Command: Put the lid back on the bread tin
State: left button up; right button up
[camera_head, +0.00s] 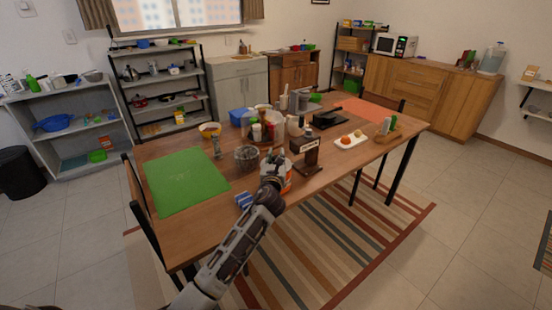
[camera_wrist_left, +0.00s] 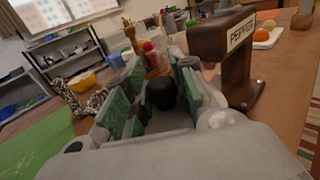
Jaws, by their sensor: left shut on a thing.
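My left gripper (camera_head: 272,182) is over the near edge of the wooden table, right above a white and orange container (camera_head: 288,178) that it partly covers. In the left wrist view the green-padded fingers (camera_wrist_left: 160,98) are closed around a round black knob (camera_wrist_left: 162,93). Whether this knob belongs to the bread tin's lid, I cannot tell. A whitish rounded surface (camera_wrist_left: 218,118) shows beside the right finger. I cannot tell whether the white and orange container is the bread tin or whether the lid touches it. My right gripper is not in view.
A brown pepper dispenser (camera_head: 305,157) stands close to the right of the gripper; it also shows in the wrist view (camera_wrist_left: 228,50). A dark patterned basket (camera_head: 246,157) is behind left. A blue item (camera_head: 243,200) lies near the edge. The green mat (camera_head: 185,182) is clear.

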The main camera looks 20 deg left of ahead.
pick_arm(q)
jog(key=shift+f, duration=0.35)
dwell(0.5)
jog(key=o, duration=1.1)
jog(key=v, duration=1.2)
dwell(0.9)
